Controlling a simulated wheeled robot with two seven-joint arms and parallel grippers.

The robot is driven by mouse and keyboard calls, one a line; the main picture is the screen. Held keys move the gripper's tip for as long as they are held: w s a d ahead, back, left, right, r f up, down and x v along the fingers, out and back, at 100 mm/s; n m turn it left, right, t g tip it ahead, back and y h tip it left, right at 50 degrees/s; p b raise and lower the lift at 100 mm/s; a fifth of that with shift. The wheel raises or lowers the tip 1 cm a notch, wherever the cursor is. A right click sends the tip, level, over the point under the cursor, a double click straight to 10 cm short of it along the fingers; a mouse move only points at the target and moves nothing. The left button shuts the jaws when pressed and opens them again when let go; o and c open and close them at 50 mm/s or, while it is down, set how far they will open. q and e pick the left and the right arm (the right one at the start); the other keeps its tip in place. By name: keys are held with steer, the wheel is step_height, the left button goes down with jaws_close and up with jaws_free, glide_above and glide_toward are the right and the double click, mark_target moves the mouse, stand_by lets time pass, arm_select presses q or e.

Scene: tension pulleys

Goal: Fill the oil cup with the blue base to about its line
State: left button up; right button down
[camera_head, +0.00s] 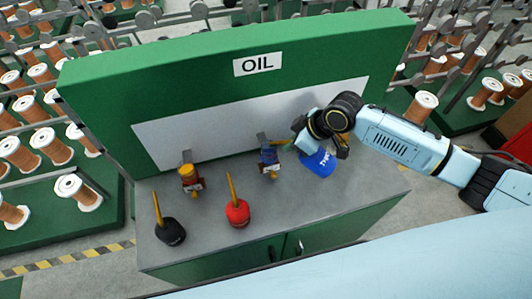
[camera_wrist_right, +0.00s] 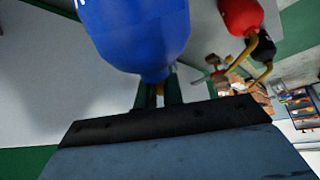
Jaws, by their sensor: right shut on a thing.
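The oil cup with the blue base (camera_head: 269,158) stands at the middle back of the grey bench top, in front of the white panel. A blue oil can (camera_head: 318,164) with white lettering is just right of it, tilted. My right gripper (camera_head: 328,138) is shut on this can near its neck. In the right wrist view the can's round blue body (camera_wrist_right: 140,35) fills the top, with a bit of yellow spout between the fingers (camera_wrist_right: 158,92). The spout tip and the cup's oil level cannot be made out. My left gripper is not in view.
Another cup (camera_head: 188,178), with yellow and red parts, stands left on the bench. A black oil can (camera_head: 170,231) and a red oil can (camera_head: 238,212) stand upright toward the front edge. The bench top (camera_head: 345,195) is clear at the right. Wire spools surround the cabinet.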

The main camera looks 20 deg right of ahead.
steer(key=shift+w+a+r+h+p, duration=0.15)
steer(key=shift+r+h+p, duration=0.2)
steer(key=shift+p, duration=0.65)
steer(key=shift+g, duration=0.3)
stand_by(0.4)
steer(key=shift+w+a+r+h+p, duration=0.15)
steer(key=shift+r+h+p, duration=0.1)
steer(key=shift+p, duration=0.55)
stand_by(0.5)
steer(key=shift+g, duration=0.3)
steer(key=shift+w+a+r+h+p, duration=0.1)
steer(key=shift+r+h+p, duration=0.1)
steer(key=shift+h+p, duration=0.15)
steer(key=shift+g, duration=0.3)
stand_by(0.4)
